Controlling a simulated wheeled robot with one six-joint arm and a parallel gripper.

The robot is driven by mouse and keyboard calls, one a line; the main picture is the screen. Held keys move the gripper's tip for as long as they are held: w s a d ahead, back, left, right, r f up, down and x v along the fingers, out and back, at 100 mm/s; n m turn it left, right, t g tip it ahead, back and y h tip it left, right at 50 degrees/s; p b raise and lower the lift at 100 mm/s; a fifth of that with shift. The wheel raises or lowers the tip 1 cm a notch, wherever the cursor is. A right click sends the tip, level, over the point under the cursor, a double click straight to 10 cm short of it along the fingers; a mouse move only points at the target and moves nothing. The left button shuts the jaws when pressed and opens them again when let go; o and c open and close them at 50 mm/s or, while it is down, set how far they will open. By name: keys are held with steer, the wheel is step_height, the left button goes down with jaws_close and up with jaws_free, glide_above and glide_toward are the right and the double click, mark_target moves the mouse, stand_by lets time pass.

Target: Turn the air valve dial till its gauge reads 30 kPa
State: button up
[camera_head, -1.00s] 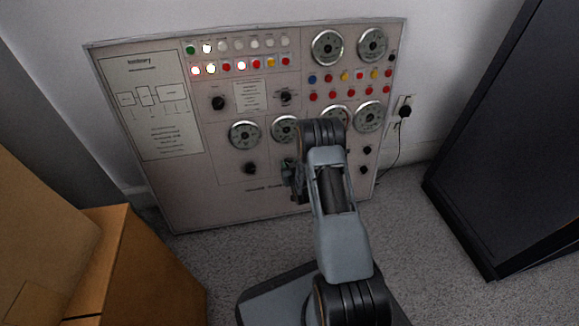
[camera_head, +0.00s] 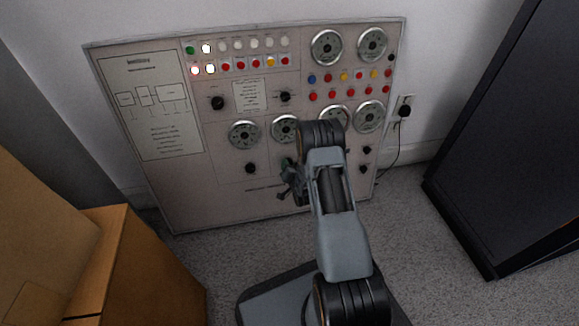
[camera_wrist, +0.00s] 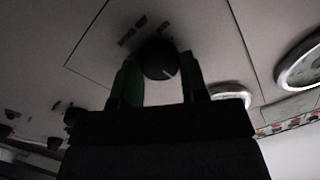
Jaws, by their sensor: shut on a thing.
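A round black dial (camera_wrist: 160,60) with a pale pointer mark shows in the wrist view, low on the control panel. My gripper (camera_wrist: 160,78) is shut on it, with one green-lined finger on each side. In the head view my gripper (camera_head: 288,175) is at the lower middle of the panel, partly hidden by my arm, and the dial itself is not clearly visible there. A round gauge (camera_head: 285,129) sits just above my gripper; its reading is too small to tell. The wrist view shows part of a gauge (camera_wrist: 230,95) behind a finger.
The control panel (camera_head: 225,205) leans on the wall with lamps, buttons, knobs and several gauges. A dark cabinet (camera_head: 510,130) stands at right and a cardboard box (camera_head: 140,270) at lower left. A plugged socket (camera_head: 403,110) is right of the panel. Carpet is clear between.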

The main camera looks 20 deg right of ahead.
stand_by(0.4)
steer(key=o, duration=0.9)
steer(key=p+v, duration=0.5)
steer(key=v, duration=0.8)
steer(key=shift+s, duration=0.4)
steer(key=shift+r, duration=0.1)
steer(key=w+a+r+n+g+p, duration=0.25)
steer(key=r+p, duration=0.75)
steer(key=r, duration=0.7)
steer(key=w+a+r+n+g+p, duration=0.1)
steer(key=r+n+g+p, duration=0.15)
steer(key=r+p, duration=1.05)
steer(key=s+a+r+n+g+p, duration=0.1)
steer(key=s+r+p, duration=0.3)
steer(key=r, duration=0.8)
steer(key=s+a+r+n+g+y+p, duration=0.1)
steer(key=s+a+r+g+p, duration=0.2)
steer(key=s+r, duration=0.6)
steer(key=s+a+r+n+g+y+p, duration=0.1)
steer(key=s+a+r+g+p, duration=0.2)
steer(key=s+r+p, duration=0.4)
steer(key=shift+a+r, duration=0.15)
steer(key=shift+r, duration=2.15)
steer(key=shift+a+r, duration=0.15)
steer(key=shift+r, duration=2.1)
